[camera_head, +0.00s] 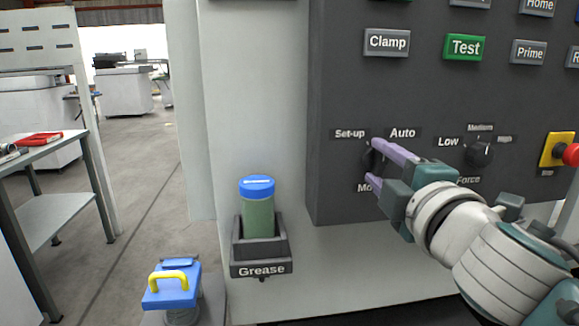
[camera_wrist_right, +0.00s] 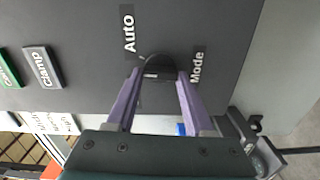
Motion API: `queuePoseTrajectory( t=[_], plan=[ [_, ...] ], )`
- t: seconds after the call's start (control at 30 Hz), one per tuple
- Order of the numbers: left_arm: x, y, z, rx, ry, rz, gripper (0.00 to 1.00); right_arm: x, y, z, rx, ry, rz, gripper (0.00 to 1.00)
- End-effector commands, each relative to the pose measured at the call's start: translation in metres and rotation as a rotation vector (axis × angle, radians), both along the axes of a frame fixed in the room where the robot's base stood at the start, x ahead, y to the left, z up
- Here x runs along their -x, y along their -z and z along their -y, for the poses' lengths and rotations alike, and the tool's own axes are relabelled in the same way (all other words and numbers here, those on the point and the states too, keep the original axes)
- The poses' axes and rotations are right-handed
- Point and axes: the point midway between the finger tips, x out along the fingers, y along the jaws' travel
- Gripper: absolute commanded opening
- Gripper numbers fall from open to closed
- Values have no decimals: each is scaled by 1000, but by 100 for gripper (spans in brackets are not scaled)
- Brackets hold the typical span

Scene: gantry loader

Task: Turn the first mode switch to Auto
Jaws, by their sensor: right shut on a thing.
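The mode switch (camera_head: 367,157) is a dark round knob on the grey panel (camera_head: 340,100), with Set-up at its upper left, Auto at its upper right and Mode below. My right gripper (camera_head: 376,162) is shut on this knob, one purple finger on each side. The gripper hides much of the knob in the head view. In the right wrist view the knob (camera_wrist_right: 158,66) sits between the fingertips (camera_wrist_right: 160,78), between the Auto and Mode labels. I cannot tell which position its pointer marks. My left gripper is out of view.
A Force knob (camera_head: 480,153) and a red stop button on a yellow plate (camera_head: 557,150) lie to the right. Clamp (camera_head: 387,42) and Test (camera_head: 464,47) buttons are above. A Grease holder (camera_head: 261,268) with a blue-capped green canister (camera_head: 258,212) stands lower left.

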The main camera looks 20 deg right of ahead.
Motion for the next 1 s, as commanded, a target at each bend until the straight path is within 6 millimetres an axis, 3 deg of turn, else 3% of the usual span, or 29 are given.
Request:
queuePoseTrajectory(
  t=[0.5,1.0],
  plan=[
    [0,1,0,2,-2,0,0,0,-3,1,-362,1,88,0],
    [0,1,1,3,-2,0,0,0,-3,1,-447,0,109,0]
  ],
)
